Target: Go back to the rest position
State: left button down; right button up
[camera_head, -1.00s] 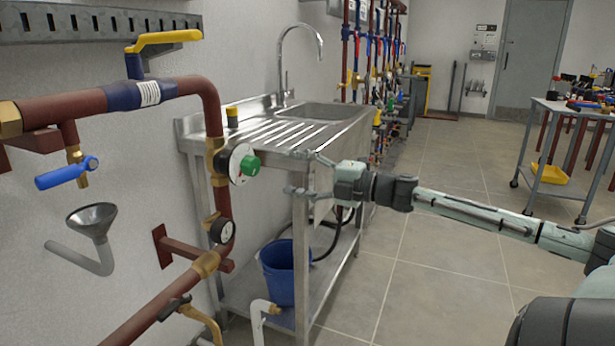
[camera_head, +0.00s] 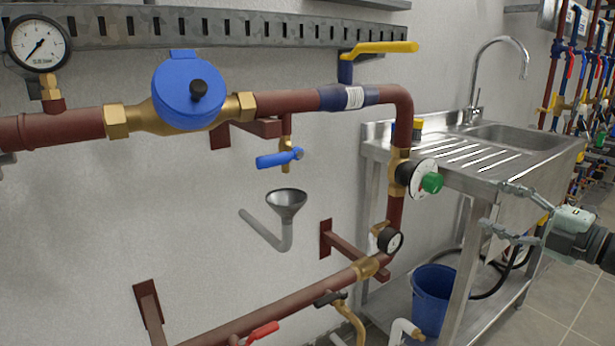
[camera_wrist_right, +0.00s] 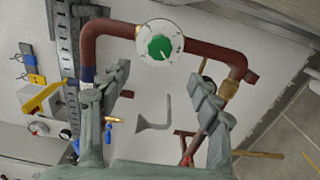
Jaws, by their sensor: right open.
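My right gripper (camera_head: 499,208) is at the right of the head view, in front of the sink's left side. Its two fingers are spread, with nothing between them. The green knob (camera_head: 432,182) on a white round dial (camera_head: 417,180) sits on the red-brown pipe, left of the fingertips and apart from them. In the right wrist view, the open right gripper (camera_wrist_right: 158,72) faces this same dial (camera_wrist_right: 160,46), which shows beyond the fingertips. My left gripper is not in view.
A steel sink table (camera_head: 463,166) stands close behind the right gripper, with a blue bucket (camera_head: 432,298) on its lower shelf. Pipes carry a blue meter (camera_head: 188,92), a gauge (camera_head: 38,43) and a yellow-handled valve (camera_head: 380,48). Floor (camera_head: 560,290) is free at lower right.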

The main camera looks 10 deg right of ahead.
jog(key=s+d+f+m+h+p, duration=0.1)
jog(key=s+d+f+m+h, duration=0.15)
jog(key=f+m+h, duration=0.4)
jog(key=s+d+f+m+h+p, duration=0.1)
jog(key=s+d+f+m+h, duration=0.2)
jog(key=f, duration=0.6)
jog(key=s+a+f+m+g+h, duration=0.1)
jog(key=s+f+m+g, duration=0.15)
jog(key=f, duration=0.35)
jog(key=s+a+f+m+g+h, duration=0.1)
jog(key=s+f+m+g, duration=0.1)
jog(key=f+m, duration=0.25)
pick_arm(q)
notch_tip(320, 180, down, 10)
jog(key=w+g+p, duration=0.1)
jog(key=p, duration=0.1)
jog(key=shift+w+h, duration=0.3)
pick_arm(e)
jog(key=s+a+f+m+g+y, duration=0.1)
jog(key=s+a+f+m+g, duration=0.1)
jog(key=s+a+f+g, duration=0.2)
jog(key=s+a+f+m+g+y, duration=0.2)
jog(key=s+a+f+g, duration=0.3)
jog(key=a, duration=1.5)
jog(key=s+f, duration=0.5)
jog(key=f, duration=0.1)
jog(key=shift+a+f, duration=0.15)
jog(key=shift+a, duration=0.15)
